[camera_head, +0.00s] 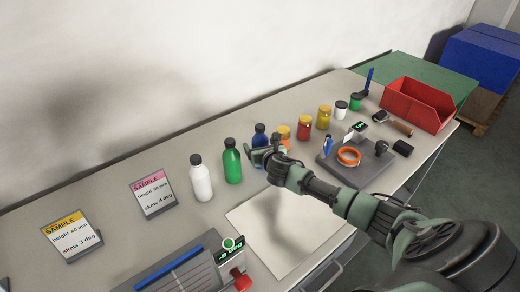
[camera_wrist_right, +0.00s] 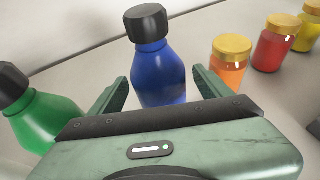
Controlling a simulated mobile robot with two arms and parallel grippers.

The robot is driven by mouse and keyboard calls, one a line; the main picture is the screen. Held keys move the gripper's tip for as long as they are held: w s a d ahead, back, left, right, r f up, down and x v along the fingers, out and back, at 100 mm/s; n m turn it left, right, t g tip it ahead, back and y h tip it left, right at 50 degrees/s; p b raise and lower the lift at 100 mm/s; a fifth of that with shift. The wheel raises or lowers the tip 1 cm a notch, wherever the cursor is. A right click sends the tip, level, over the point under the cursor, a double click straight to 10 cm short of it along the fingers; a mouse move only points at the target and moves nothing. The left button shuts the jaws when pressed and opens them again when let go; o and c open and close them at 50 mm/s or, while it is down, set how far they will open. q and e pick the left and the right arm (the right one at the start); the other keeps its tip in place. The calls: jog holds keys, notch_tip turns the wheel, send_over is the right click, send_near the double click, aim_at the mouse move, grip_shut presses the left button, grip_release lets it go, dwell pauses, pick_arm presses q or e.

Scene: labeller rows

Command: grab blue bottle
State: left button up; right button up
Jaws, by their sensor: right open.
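The blue bottle (camera_head: 260,131) with a black cap stands upright on the table, partly hidden behind my right gripper (camera_head: 262,155) in the head view. In the right wrist view the blue bottle (camera_wrist_right: 160,70) stands just ahead, between the two fingers of my right gripper (camera_wrist_right: 155,92). The fingers are open, one on each side of it, with visible gaps. The bottle's lower part is hidden by the gripper body. My left gripper is not in view.
A green bottle (camera_head: 232,162) and a white bottle (camera_head: 201,180) stand left of it. An orange jar (camera_head: 284,135) and a red jar (camera_head: 304,127) stand to its right. A grey tray with an orange ring (camera_head: 348,156) and a red bin (camera_head: 418,104) are farther right.

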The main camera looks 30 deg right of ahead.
jog(key=c, duration=1.4)
jog(key=shift+c, duration=0.2)
